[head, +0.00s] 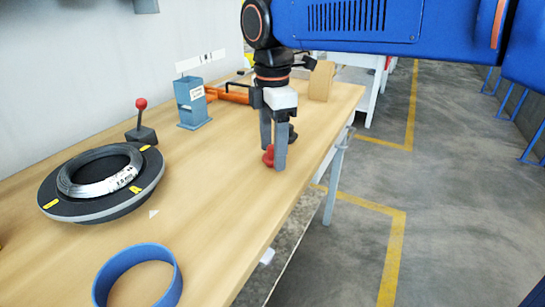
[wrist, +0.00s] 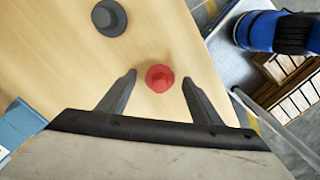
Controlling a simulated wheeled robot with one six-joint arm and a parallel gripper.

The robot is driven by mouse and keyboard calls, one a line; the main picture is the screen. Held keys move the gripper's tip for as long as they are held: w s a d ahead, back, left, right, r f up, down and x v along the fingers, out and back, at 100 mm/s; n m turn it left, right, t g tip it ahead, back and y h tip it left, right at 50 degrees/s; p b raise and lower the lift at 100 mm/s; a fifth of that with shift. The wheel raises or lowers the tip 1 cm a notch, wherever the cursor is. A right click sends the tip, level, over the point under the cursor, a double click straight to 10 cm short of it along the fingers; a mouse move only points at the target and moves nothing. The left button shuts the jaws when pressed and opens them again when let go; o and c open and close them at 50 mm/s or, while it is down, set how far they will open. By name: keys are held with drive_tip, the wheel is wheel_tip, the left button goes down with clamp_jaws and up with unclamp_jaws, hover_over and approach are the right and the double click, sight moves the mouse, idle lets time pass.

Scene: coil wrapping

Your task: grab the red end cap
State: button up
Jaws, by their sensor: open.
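The red end cap (head: 267,155) stands on the wooden table near its right edge. In the wrist view the red end cap (wrist: 160,78) lies between and slightly beyond the two fingertips. My gripper (head: 273,158) points down over it, with one finger partly hiding it in the head view. My gripper (wrist: 159,76) is open and empty, with a finger on either side of the cap and a gap showing on both sides.
A dark grey cap (wrist: 109,17) stands beyond the red one. A coil on a black turntable (head: 103,183), a blue ring (head: 137,250), a red-knobbed lever (head: 141,122) and a blue-grey holder (head: 192,103) share the table (head: 215,200).

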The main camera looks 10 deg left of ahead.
drive_tip(key=shift+f, duration=0.2)
drive_tip(key=c, duration=1.1)
drive_tip(key=shift+c, duration=0.2)
drive_tip(key=shift+r, duration=0.1)
